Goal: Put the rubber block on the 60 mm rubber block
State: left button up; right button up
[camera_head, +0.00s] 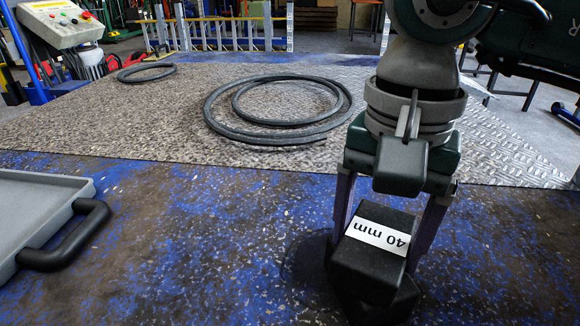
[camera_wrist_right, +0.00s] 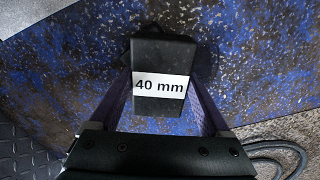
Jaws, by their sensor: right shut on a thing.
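A black rubber block with a white "40 mm" label (camera_head: 372,255) is between the fingers of my right gripper (camera_head: 388,240), which is shut on it. In the right wrist view the labelled block (camera_wrist_right: 160,62) sits between the two fingers (camera_wrist_right: 160,100). Another dark block (camera_head: 395,305) shows under the held block, mostly hidden by it; its label is not visible. Its edges also show behind the held block in the right wrist view (camera_wrist_right: 205,60). I cannot tell whether the two blocks touch. My left gripper is not in view.
A grey tray with a black handle (camera_head: 45,205) lies at the left on the blue worn surface. Coiled black hoses (camera_head: 275,108) lie on the metal tread plate behind. A control box (camera_head: 60,25) stands at the far left. The blue surface between tray and blocks is clear.

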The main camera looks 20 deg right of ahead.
aim_at(377, 236)
jog(key=shift+f, duration=0.15)
jog(key=o, duration=1.6)
jog(key=shift+c, duration=0.2)
jog(key=shift+r, duration=0.2)
notch_tip(377, 236, up, 12)
jog(key=p, duration=0.2)
